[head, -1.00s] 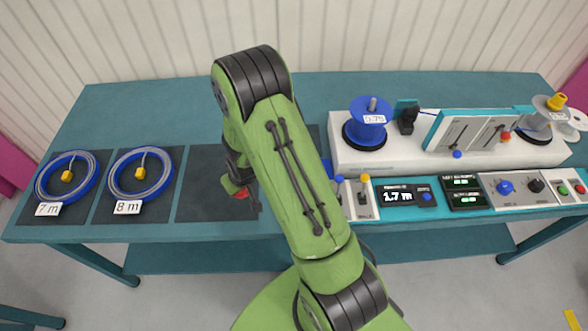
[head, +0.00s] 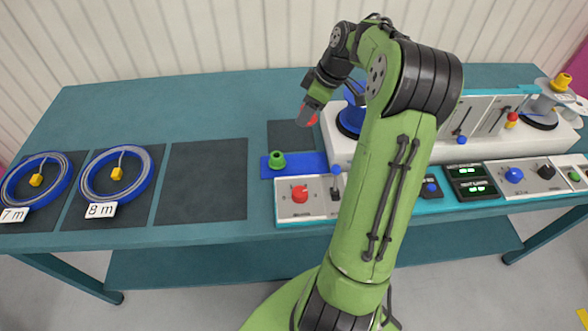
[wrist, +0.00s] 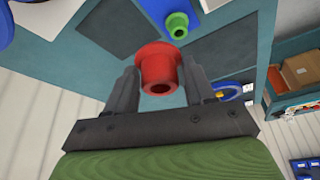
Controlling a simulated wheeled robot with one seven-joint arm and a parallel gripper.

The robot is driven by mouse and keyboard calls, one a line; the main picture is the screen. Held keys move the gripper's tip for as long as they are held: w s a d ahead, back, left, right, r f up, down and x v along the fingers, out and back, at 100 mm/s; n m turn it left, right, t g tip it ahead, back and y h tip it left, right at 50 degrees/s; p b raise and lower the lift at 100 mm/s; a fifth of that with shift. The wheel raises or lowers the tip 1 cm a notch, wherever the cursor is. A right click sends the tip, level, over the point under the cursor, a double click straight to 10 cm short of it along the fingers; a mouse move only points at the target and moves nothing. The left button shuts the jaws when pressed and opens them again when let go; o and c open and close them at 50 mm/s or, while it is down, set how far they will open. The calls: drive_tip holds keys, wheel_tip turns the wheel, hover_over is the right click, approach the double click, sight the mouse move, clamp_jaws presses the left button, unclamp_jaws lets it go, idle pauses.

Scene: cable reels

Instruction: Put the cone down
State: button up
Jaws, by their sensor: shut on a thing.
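A red flanged cone (wrist: 158,66) is held between the two fingers of my gripper (wrist: 161,78) in the wrist view. In the head view, my gripper (head: 306,114) is over the back middle of the table, with a bit of the red cone (head: 312,117) showing beside the fingers. It appears above the table near a small dark pad (head: 287,136), but the exact height cannot be told. A green cone (head: 277,161) stands on a blue plate (head: 309,162) in front of that pad. The green cone also shows ahead in the wrist view (wrist: 177,21).
A white machine with a blue spool (head: 349,118) is close to the right of my gripper. A control panel with a red knob (head: 299,193) lies in front. A larger dark mat (head: 202,180) is empty. Blue cable coils (head: 122,188) lie at the left.

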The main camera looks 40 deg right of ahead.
drive_tip(key=shift+s+d+r, duration=0.35)
drive_tip(key=shift+s+d, duration=0.35)
drive_tip(key=b, duration=0.6)
hover_over(304, 162)
drive_tip(key=s+d, duration=0.1)
drive_tip(key=s, duration=0.1)
wheel_tip(304, 162, down, 7)
drive_tip(key=f+b, duration=0.2)
drive_tip(key=f, duration=0.3)
drive_tip(key=f+b, duration=0.2)
drive_tip(key=f, duration=0.3)
drive_tip(key=shift+w+d+f, duration=0.1)
drive_tip(key=shift+w, duration=0.1)
drive_tip(key=o, duration=1)
drive_tip(key=shift+o, duration=0.2)
